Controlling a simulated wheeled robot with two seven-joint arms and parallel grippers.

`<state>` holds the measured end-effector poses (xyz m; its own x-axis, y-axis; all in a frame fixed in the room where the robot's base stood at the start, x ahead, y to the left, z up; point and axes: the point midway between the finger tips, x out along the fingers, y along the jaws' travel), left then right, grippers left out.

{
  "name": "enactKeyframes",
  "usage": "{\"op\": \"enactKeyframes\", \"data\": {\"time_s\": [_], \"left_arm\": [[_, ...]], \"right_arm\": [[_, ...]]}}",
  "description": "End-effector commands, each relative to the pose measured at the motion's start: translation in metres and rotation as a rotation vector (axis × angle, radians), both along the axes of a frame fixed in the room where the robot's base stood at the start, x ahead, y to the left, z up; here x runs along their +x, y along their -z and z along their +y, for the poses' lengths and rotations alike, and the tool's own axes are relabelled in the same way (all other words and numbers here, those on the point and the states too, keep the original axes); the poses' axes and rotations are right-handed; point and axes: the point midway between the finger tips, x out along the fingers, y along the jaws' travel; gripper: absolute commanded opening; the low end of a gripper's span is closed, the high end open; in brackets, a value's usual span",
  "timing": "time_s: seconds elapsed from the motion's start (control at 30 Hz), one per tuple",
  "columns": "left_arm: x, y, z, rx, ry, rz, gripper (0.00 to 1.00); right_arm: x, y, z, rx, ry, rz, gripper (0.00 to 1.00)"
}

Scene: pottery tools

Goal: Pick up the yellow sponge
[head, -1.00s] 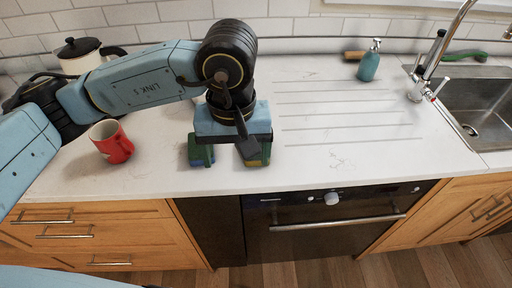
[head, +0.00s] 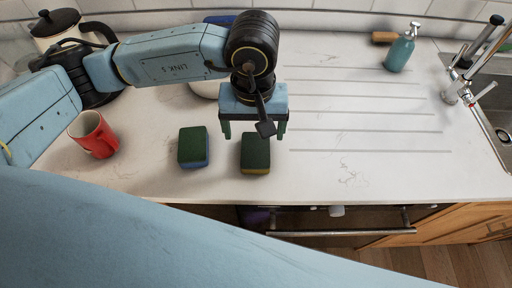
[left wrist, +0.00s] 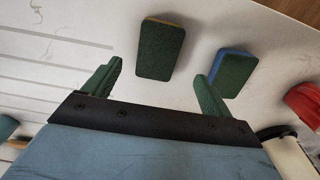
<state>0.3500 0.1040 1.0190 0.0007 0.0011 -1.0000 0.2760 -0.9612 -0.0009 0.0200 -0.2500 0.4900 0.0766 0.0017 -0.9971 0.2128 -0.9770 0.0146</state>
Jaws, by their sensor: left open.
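The yellow sponge (head: 256,155) lies flat on the white counter, dark green face up, with a thin yellow layer at its lower edge. My left gripper (head: 253,130) is open and empty, pointing down, just behind and above this sponge in the head view. In the left wrist view the yellow sponge (left wrist: 160,50) shows ahead, between the lines of the two spread fingers (left wrist: 158,74), not held. A similar sponge with a blue layer (head: 193,148) lies to its left; it also shows in the left wrist view (left wrist: 233,70). My right gripper is not in view.
A red mug (head: 94,134) stands left of the sponges. A white pot with a black lid (head: 60,30) is behind it. A teal soap bottle (head: 399,53) and the sink tap (head: 462,85) are at the right. The grooved counter right of the sponges is clear.

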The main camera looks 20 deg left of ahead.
Motion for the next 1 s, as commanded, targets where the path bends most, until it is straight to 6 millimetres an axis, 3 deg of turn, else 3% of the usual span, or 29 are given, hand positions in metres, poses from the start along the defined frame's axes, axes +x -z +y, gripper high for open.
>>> {"op": "enactKeyframes", "data": {"time_s": [0.13,0.4,0.6,0.87,1.0], "left_arm": [[0.000,0.018,0.000,0.000,-0.001,0.001,0.85],[-0.002,0.044,-0.002,0.000,0.000,0.004,0.85],[-0.001,0.070,-0.003,-0.001,0.000,0.001,0.85],[-0.001,0.074,-0.003,-0.001,0.001,-0.001,0.85],[-0.001,0.073,-0.003,-0.002,0.001,-0.002,0.69]], "right_arm": [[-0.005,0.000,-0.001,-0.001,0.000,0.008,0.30],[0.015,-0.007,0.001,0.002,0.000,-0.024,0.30],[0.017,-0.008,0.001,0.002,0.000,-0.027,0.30],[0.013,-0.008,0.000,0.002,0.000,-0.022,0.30],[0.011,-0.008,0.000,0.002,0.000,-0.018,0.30]]}}
